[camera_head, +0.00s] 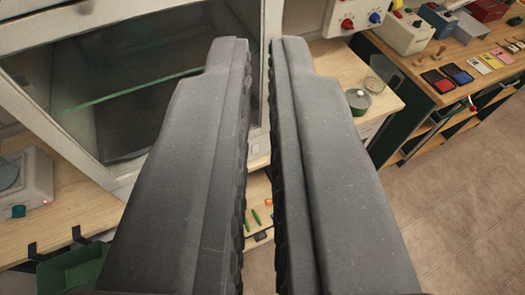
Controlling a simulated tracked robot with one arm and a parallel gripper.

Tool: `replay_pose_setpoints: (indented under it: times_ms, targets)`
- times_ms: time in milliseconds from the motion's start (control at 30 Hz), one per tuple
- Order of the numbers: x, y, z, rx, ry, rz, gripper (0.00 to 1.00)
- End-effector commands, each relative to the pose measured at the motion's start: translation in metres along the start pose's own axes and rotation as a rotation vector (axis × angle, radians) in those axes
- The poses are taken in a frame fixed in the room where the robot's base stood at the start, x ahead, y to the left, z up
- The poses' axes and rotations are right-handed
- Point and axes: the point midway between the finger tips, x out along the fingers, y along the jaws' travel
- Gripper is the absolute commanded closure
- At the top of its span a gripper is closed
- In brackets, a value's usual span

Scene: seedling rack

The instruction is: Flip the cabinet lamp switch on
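A cabinet with a pale frame (62,130) and a dark glass front stands at the left and upper middle of the view. A green strip (140,92) runs across the glass. I cannot make out a lamp switch on the cabinet; my fingers hide part of its right side. My gripper (259,48) fills the middle of the view with two long dark grey fingers. They stand parallel with a narrow gap between them, and nothing is held in it. The fingertips overlap the cabinet's right edge in the picture; I cannot tell their distance from it.
A white device (30,185) with a teal knob sits at the left, above a green bin (75,268). At the right are a wooden top (392,104) with a round green-lidded container (358,100), a white box with red and blue knobs (352,12), a long bench (455,62) and open floor.

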Motion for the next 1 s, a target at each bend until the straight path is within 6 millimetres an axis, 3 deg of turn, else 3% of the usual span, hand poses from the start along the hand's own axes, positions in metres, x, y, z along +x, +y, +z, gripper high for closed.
replay_pose_setpoints:
  times_ms: [133,267,567,800,1000]
  targets:
    - [0.035,0.017,0.021,-0.098,0.004,0.051,1.00]
    - [0.082,0.042,0.048,-0.271,0.023,0.118,1.00]
    - [0.189,0.087,0.136,-0.748,0.043,0.185,1.00]
    - [0.259,0.101,0.231,-1.100,0.072,0.126,1.00]
    - [0.299,0.099,0.326,-1.340,0.129,0.017,1.00]
